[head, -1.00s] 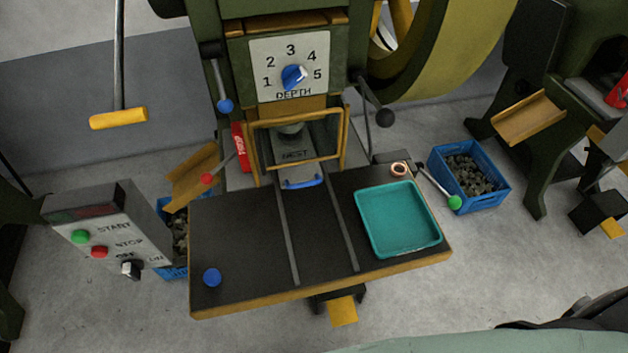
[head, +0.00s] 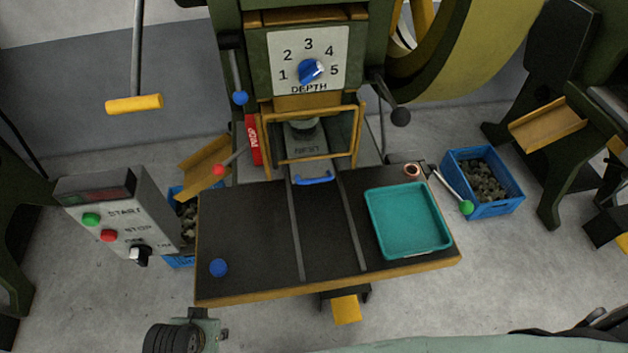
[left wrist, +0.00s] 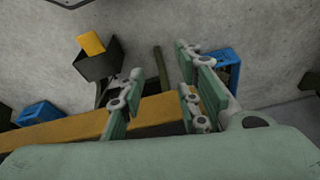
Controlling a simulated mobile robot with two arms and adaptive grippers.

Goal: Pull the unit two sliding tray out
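The sliding tray is a grey slide marked NEST (head: 308,150) inside the yellow-framed opening of the green press. Its blue handle (head: 314,178) sticks out at the front, above the two rails of the dark table (head: 250,225). The slide appears to sit in the press. Part of my left arm shows at the bottom left of the head view, in front of the table, with no fingers visible there. In the left wrist view my left gripper (left wrist: 160,62) is open and empty, its fingers apart near the table's yellow edge (left wrist: 160,110).
A teal tray (head: 407,220) and a copper ring (head: 412,170) lie at the table's right. A blue knob (head: 219,268) is at its front left. A control box (head: 118,215) stands left. Levers with red (head: 218,170) and green (head: 467,207) knobs flank the opening.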

